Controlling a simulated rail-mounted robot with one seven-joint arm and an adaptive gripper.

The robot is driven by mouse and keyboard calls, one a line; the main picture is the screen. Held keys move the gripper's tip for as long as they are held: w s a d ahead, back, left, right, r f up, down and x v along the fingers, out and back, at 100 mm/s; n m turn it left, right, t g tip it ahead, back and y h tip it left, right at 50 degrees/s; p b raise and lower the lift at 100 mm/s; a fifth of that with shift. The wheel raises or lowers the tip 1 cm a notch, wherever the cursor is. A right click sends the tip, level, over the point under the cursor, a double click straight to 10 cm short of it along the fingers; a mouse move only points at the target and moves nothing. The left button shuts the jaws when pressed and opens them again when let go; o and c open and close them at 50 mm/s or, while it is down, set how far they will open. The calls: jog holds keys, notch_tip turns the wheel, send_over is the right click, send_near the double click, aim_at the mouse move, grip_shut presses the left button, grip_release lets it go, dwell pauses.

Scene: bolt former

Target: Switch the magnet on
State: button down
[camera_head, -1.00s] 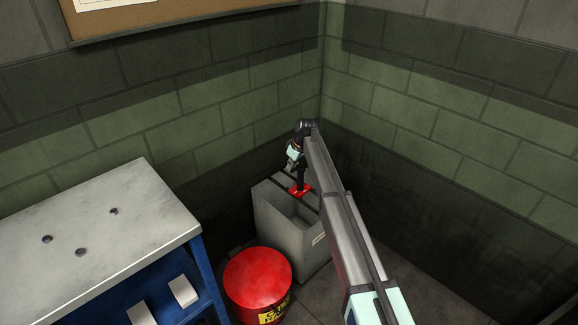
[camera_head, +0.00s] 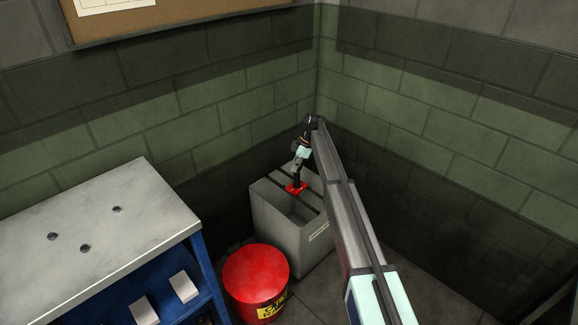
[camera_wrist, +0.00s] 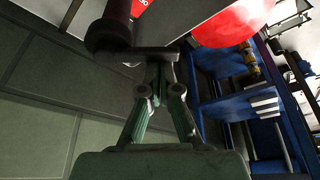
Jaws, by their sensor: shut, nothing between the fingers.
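A red piece (camera_head: 296,187) with a dark upright post (camera_head: 298,174) sits on top of the grey box in the corner; I take this to be the magnet. In the wrist view, a thick dark post (camera_wrist: 108,28) rises from a red surface with pale lettering (camera_wrist: 139,7), and a dark flat bar (camera_wrist: 145,58) reaches right from it. My gripper (camera_wrist: 155,72) is shut and empty, its tips at the bar; I cannot tell whether they touch. In the head view my gripper (camera_head: 301,160) is just above the post. The magnet's switch state cannot be read.
The grey box (camera_head: 310,245) has an open recess and dark strips on top. A red bin (camera_head: 255,275) stands in front, and a blue workbench with a pale top (camera_head: 150,225) is at left. Walls close in behind and right. My arm crosses from the lower right.

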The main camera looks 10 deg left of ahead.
jog(key=shift+d, duration=0.7)
jog(key=shift+w+d+n, duration=0.2)
jog(key=shift+n, duration=0.1)
jog(key=shift+w+d+n+g, duration=0.1)
jog(key=shift+d+n+g, duration=0.2)
jog(key=shift+n, duration=0.4)
jog(key=shift+a, duration=0.1)
jog(key=shift+w+a+p, duration=0.3)
jog(key=shift+w+a, duration=0.2)
jog(key=shift+w, duration=0.05)
jog(key=shift+s+a, duration=0.1)
